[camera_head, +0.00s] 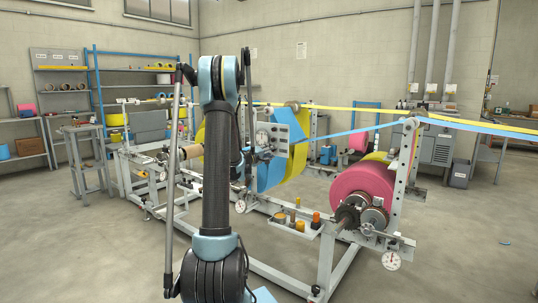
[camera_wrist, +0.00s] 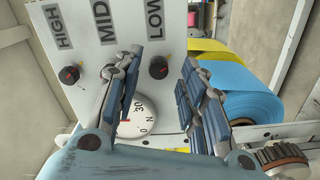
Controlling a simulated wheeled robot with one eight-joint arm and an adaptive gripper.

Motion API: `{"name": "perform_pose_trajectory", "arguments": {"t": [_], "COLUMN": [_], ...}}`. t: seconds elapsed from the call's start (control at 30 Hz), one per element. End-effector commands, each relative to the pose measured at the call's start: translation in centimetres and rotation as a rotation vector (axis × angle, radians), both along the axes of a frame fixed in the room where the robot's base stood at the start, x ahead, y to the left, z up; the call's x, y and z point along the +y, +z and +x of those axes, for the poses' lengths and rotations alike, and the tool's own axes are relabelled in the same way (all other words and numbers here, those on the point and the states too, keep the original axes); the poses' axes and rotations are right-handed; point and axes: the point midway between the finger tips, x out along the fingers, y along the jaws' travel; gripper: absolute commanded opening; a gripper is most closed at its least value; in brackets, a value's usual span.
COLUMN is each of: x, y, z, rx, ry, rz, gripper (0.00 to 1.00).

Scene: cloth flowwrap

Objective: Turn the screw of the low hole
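A light panel (camera_wrist: 88,45) fills the upper left of the wrist view, lettered HIGH, MID and LOW. The low screw (camera_wrist: 158,67), a small dark knob with a red mark, sits below LOW. A similar high screw (camera_wrist: 69,75) sits below HIGH. The spot below MID is mostly hidden by my left finger. My gripper (camera_wrist: 161,62) is open and empty, its blue-padded fingers on either side of the low screw in the picture, with visible gaps. I cannot tell how far the fingertips are from the panel. In the head view the panel (camera_head: 280,134) stands partly behind my arm.
A white dial (camera_wrist: 138,118) shows low between my fingers. A blue roll (camera_wrist: 245,92) and yellow web lie right of my right finger. In the head view, a pink roll (camera_head: 362,185) and a tray of small parts (camera_head: 290,226) are on the machine; open floor surrounds it.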

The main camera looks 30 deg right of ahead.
Motion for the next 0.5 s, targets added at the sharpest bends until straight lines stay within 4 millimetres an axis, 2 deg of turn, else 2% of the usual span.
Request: {"name": "perform_pose_trajectory", "arguments": {"t": [0.13, 0.4, 0.43, 0.5], "x": [-0.69, -0.76, -0.76, -0.75], "y": [0.0, 0.01, 0.01, 0.01], "z": [0.22, 0.28, 0.28, 0.27], "rx": [0.0, 0.0, 0.0, 0.0], "ry": [-0.001, 0.0, 0.0, 0.0], "rz": [0.0, 0.0, 0.0, 0.0], "gripper": [0.38, 0.38, 0.33, 0.17]}}
